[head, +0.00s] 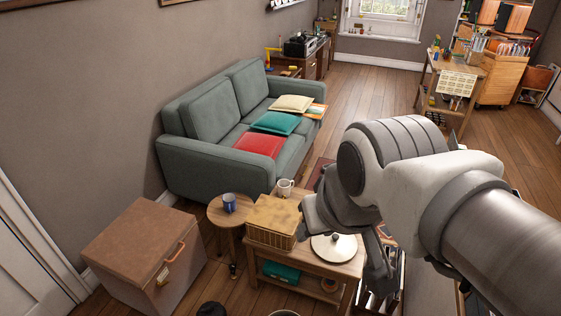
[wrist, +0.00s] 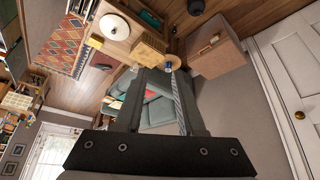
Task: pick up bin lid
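A round white lid with a small knob, which looks like the bin lid (head: 326,250), lies on a low wooden table (head: 292,260). My arm partly covers its right side in the head view. It also shows whole as a white disc in the wrist view (wrist: 114,27). My gripper (head: 378,262) hangs in front of the table's right part in the head view; its height above the lid is hard to tell. In the wrist view my gripper (wrist: 156,76) has its two fingers apart with nothing held between them.
A wicker box (head: 270,218) and a white mug (head: 284,187) stand on the table beside the lid. A stool (head: 226,215) carries a blue mug (head: 229,202). A brown chest (head: 140,250) stands at left, a green sofa (head: 235,120) behind. Open floor lies beyond.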

